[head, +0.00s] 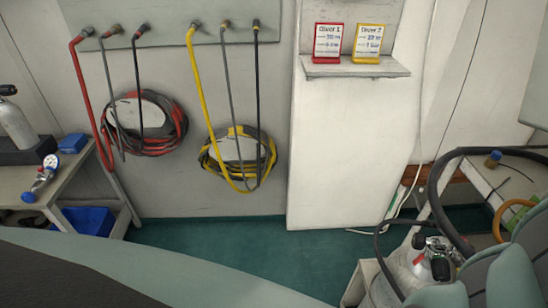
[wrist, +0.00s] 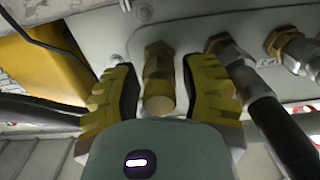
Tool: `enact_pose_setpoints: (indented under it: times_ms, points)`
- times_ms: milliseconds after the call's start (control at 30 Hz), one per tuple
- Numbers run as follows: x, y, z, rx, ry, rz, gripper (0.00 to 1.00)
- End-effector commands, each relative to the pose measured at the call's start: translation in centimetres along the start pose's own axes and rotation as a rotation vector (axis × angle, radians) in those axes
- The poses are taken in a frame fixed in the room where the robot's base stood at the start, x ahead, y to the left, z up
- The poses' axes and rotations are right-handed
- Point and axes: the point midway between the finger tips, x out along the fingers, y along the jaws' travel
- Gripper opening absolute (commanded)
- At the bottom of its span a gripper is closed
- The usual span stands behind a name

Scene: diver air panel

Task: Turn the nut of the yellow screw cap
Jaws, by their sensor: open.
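In the wrist view my gripper (wrist: 159,78) is open, with its two yellow, dark-padded fingers on either side of a brass-yellow fitting. This fitting has a nut (wrist: 158,58) near the pale panel and a round end (wrist: 159,102) facing the camera; it looks like the yellow screw cap. A narrow gap shows between the fitting and each finger, and I see no contact. I cannot make out the cap or my gripper in the head view.
Right of my gripper, a fitting with a black hose (wrist: 283,135) and another brass nut (wrist: 279,42) stand close by. A yellow surface (wrist: 45,70) lies left. In the head view, coiled red hoses (head: 180,125) and yellow hoses (head: 205,100) hang from the panel (head: 170,27).

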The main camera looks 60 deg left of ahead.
Motion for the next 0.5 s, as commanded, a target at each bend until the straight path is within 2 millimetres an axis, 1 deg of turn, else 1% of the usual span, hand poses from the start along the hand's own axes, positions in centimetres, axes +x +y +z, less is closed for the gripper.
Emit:
enact_pose_setpoints:
  times_ms: [167, 200, 500]
  points:
    - [0.04, -0.17, 0.02, 0.0, 0.0, -0.005, 0.43]
    - [0.04, -0.17, 0.02, 0.0, 0.0, -0.005, 0.45]
    - [0.01, -0.12, 0.02, 0.001, 0.0, -0.004, 0.14]
